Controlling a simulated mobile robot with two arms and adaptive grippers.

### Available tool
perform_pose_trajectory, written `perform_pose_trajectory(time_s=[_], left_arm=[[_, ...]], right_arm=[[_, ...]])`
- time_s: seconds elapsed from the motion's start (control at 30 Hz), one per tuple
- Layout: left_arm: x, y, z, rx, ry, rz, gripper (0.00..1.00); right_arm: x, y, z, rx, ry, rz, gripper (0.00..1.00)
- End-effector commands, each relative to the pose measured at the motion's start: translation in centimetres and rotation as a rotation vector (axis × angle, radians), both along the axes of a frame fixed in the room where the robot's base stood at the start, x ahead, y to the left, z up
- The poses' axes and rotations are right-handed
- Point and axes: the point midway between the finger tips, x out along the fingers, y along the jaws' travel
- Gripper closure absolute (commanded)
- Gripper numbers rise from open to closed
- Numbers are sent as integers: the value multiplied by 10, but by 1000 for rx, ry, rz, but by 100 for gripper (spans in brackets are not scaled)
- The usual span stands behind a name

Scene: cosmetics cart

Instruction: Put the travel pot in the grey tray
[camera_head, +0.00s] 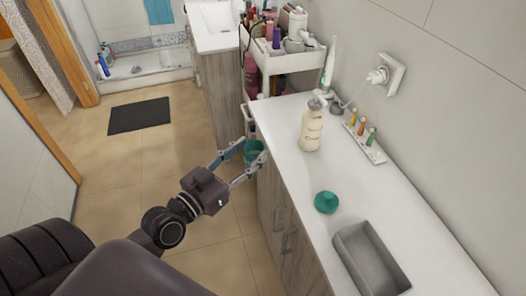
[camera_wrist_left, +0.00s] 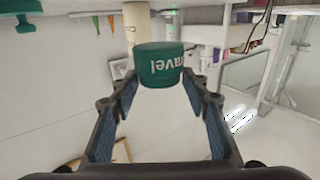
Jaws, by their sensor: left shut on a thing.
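The green travel pot (camera_head: 253,149) is held by my left gripper (camera_head: 250,153), off the counter's left edge and over the floor. In the left wrist view, the pot (camera_wrist_left: 160,66) sits between the fingertips, with part of the word "travel" showing upside down. The gripper is shut on it. The grey tray (camera_head: 345,258) lies on the white counter near the front, to the right of and nearer than the gripper. It looks empty. My right gripper is not in view.
On the counter (camera_head: 285,110), a round green object (camera_head: 326,202) sits just behind the tray. A cream pump bottle (camera_head: 311,128) stands farther back, beside a white rack (camera_head: 368,148) holding small coloured items. A loaded cart (camera_head: 290,62) stands beyond. The floor at left is mostly clear.

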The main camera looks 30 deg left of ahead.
Motion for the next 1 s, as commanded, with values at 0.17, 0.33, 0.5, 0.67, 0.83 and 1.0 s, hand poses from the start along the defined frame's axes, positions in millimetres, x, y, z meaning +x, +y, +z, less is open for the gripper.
perform_pose_trajectory(time_s=[0.17, 0.33, 0.5, 0.67, 0.83, 1.0], left_arm=[[-5, 4, 1, 0, -2, -1, 87], [-8, 1, -1, -4, -1, 1, 87], [-28, -19, -11, -12, 6, 11, 87], [-57, -48, -16, -19, 7, 44, 87], [-83, -70, -12, -18, 5, 99, 87], [-100, -80, -3, -10, 1, 153, 87]], right_arm=[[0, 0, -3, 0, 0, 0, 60], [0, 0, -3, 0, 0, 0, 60], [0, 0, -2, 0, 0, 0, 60], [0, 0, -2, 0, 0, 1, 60], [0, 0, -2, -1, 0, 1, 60], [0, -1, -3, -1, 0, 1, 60]])
